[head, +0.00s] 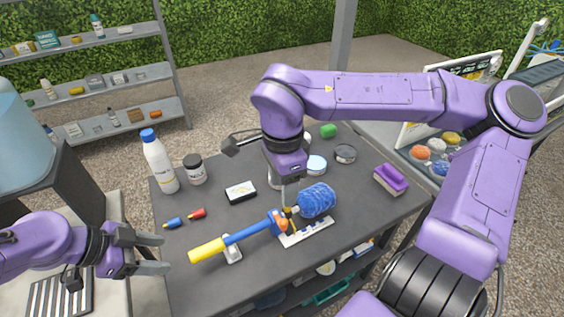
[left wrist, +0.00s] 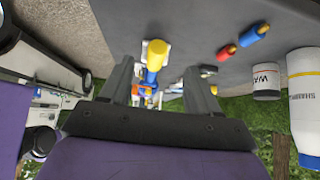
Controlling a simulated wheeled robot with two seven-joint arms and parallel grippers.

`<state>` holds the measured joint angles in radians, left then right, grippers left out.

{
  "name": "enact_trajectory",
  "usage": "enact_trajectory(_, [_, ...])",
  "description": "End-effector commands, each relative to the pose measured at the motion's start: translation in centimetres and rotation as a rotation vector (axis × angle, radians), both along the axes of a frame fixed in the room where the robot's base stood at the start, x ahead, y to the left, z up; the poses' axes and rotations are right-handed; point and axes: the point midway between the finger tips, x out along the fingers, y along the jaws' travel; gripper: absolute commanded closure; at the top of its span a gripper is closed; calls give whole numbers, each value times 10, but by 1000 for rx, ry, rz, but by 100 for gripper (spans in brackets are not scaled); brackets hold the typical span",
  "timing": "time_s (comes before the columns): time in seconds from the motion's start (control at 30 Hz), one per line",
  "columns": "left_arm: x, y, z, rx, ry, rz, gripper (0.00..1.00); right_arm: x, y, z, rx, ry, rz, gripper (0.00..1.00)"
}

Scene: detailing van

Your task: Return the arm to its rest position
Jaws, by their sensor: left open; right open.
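My right arm reaches in from the right, with its gripper (head: 287,198) pointing down over the middle of the dark table (head: 210,285). Its fingers are partly hidden by the hand, close to a brush with a blue head (head: 317,199) and yellow handle (head: 207,250). I cannot tell whether they touch it. The brush lies across white supports (head: 306,232). My left gripper (head: 164,254) is open and empty, beside the table's left edge. In the left wrist view, its fingers (left wrist: 160,92) are apart, with the yellow handle (left wrist: 155,55) beyond them.
A shelf (head: 100,85) stands behind.

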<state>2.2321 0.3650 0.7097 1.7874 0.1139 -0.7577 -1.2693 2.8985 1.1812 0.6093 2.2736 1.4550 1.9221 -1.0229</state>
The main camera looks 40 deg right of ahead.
Motion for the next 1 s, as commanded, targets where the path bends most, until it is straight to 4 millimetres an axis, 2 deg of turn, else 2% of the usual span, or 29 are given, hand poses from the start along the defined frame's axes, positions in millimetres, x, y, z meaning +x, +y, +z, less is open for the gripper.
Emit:
enact_trajectory(0.1, [4,16,19,-1,-2,2,39,0,0,0,0,0,0,48])
enact_trajectory(0.2, [5,23,28,0,-1,-1,39,0,0,0,0,0,0,48])
enact_trajectory(0.5, [5,26,33,1,1,-1,39,0,0,2,0,0,0,48])
enact_trajectory(0.57, [5,26,41,0,0,-1,39,0,0,9,0,0,0,48])
enact_trajectory(0.7, [6,26,74,0,0,-1,39,0,0,43,0,0,0,48])
enact_trajectory(0.8, [5,26,92,1,0,-1,39,0,0,60,0,0,0,48])
enact_trajectory(1.0, [5,26,114,1,1,-1,39,0,0,83,0,0,0,48])
